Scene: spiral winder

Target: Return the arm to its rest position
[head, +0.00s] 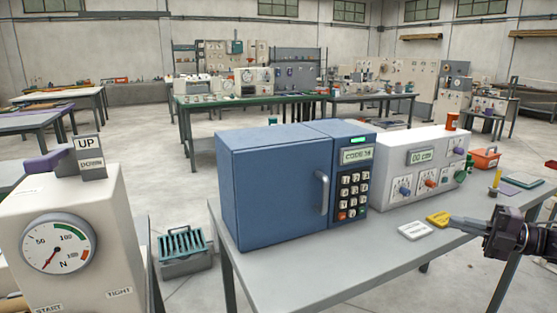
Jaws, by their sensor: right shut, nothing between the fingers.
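My right gripper (452,222) reaches in from the right edge, over the right part of the grey table (330,275). Its dark wrist is at the picture's right and its fingers point left. The fingers are shut and empty. The fingertips are close to a yellow tag (437,218) in this view; I cannot tell if they touch it. A white tag (415,230) lies on the table just left of them. My left gripper is not in view.
A blue cabinet (270,185) with a keypad and a white dial box (415,165) stand behind the gripper. An orange box (486,158) and a green pad (522,180) are at the right. A gauge machine (95,225) stands at left. The table's front strip is clear.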

